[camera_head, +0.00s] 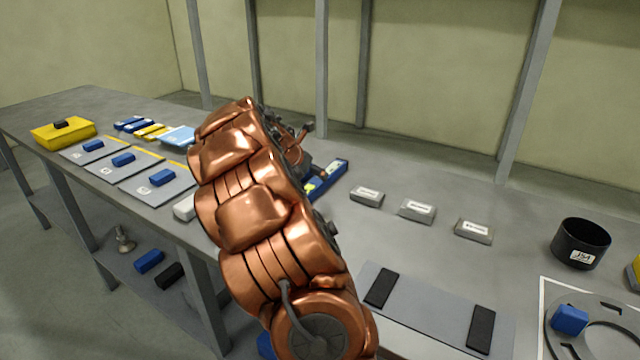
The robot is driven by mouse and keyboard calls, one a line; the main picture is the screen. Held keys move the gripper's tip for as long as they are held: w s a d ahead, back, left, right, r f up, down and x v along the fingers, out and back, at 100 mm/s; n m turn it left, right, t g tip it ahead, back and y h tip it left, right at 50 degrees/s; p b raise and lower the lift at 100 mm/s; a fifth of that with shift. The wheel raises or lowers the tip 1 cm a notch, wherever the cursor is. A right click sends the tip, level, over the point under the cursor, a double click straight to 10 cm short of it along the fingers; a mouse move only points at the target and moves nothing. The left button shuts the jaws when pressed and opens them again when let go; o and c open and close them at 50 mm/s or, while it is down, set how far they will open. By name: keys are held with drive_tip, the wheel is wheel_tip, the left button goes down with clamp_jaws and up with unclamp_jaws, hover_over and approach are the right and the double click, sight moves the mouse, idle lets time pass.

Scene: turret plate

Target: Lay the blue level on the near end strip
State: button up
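The blue level (338,172), a long blue bar with a yellow-green patch, shows just right of my copper arm. Its left part is hidden behind the arm. My gripper (306,160) is mostly hidden behind the arm, with dark parts close to the level. I cannot tell whether it touches the level or whether its fingers are open. A grey plate (430,304) at the front of the bench carries two black strips, one at its left end (381,288) and one at its right end (481,328). No level lies on either strip.
Grey labelled blocks (417,211) stand in a row behind the plate. A black cup (580,243) and a white sheet with a blue block (570,319) are at right. Grey panels with blue blocks (123,160) and a yellow box (63,133) are at left. Posts (527,95) rise behind.

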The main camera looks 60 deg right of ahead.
sight(318, 180)
drive_tip(key=shift+p+x, duration=0.5)
drive_tip(key=shift+x, duration=2.5)
drive_tip(key=shift+f, duration=0.1)
drive_tip(key=shift+c, duration=0.2)
clamp_jaws()
